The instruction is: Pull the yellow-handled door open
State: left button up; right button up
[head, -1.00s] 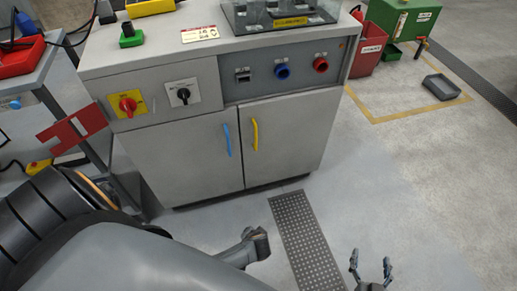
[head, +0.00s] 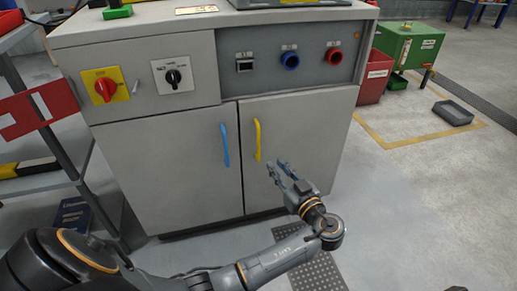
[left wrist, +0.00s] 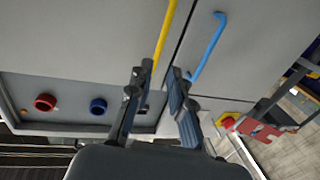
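The yellow handle (head: 257,140) is a vertical bar on the right cabinet door (head: 310,135), which is shut. My left gripper (head: 278,166) is open and empty, just right of the handle's lower part in the head view, its fingers pointing toward the door. In the left wrist view, the yellow handle (left wrist: 165,35) runs down toward the gap between the open fingertips (left wrist: 160,70). I cannot tell whether they touch it. A small dark tip at the bottom right edge of the head view may be my right gripper (head: 456,289); its fingers are hidden.
The left door (head: 165,175) has a blue handle (head: 225,145) close to the yellow one. A red switch (head: 105,88) and other knobs sit above the doors. A shelf rack stands left.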

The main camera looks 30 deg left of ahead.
aim_at(259, 145)
pick_arm(q)
jog(key=b+x, duration=0.2)
jog(key=x, duration=1)
jog(key=shift+a+f+b, duration=0.1)
jog(key=shift+b, duration=0.2)
grip_shut()
